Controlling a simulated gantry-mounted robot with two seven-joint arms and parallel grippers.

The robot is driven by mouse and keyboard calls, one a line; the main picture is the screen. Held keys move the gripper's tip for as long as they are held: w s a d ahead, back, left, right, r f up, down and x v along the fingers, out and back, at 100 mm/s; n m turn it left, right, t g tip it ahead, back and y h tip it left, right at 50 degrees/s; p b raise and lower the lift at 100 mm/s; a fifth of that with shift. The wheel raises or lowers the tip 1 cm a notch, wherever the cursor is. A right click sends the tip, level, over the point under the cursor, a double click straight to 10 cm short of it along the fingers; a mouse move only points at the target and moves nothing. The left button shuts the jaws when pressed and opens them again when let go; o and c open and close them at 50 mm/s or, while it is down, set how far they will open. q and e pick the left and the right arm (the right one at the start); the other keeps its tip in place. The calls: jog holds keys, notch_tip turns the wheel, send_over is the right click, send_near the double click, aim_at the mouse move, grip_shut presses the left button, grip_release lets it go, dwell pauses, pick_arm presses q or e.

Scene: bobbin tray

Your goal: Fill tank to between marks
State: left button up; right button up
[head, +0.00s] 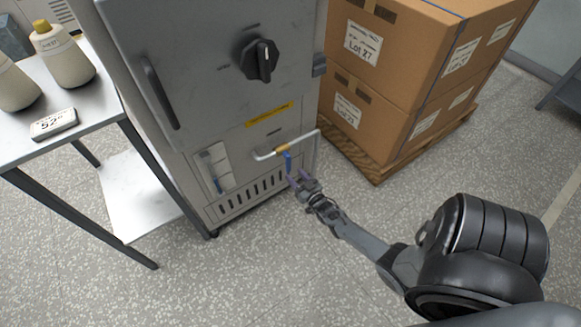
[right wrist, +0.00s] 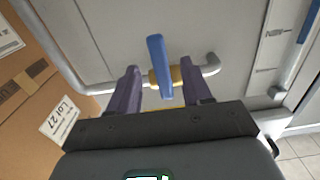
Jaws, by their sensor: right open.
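The tank appears as a grey cabinet (head: 215,70) with a pipe (head: 305,136) and a brass valve body on its front. A blue valve lever (head: 288,160) hangs from the valve; in the right wrist view the blue lever (right wrist: 157,60) lies between the fingers. My right gripper (head: 299,180) is open, its purple fingers on either side of the lever, with gaps showing. A level gauge (head: 217,168) with a blue strip sits left of the valve; its marks are partly visible in the right wrist view (right wrist: 275,45). My left gripper is out of view.
Stacked cardboard boxes (head: 385,55) stand on a pallet (head: 372,168) right of the cabinet. A steel table (head: 85,110) at left holds pale bottles (head: 66,62) and a small display (head: 54,124). A black knob (head: 262,60) and door handle (head: 160,95) project from the cabinet. Floor in front is clear.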

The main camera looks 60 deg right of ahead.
jog(key=shift+p+v, duration=0.75)
jog(key=shift+v, duration=1.75)
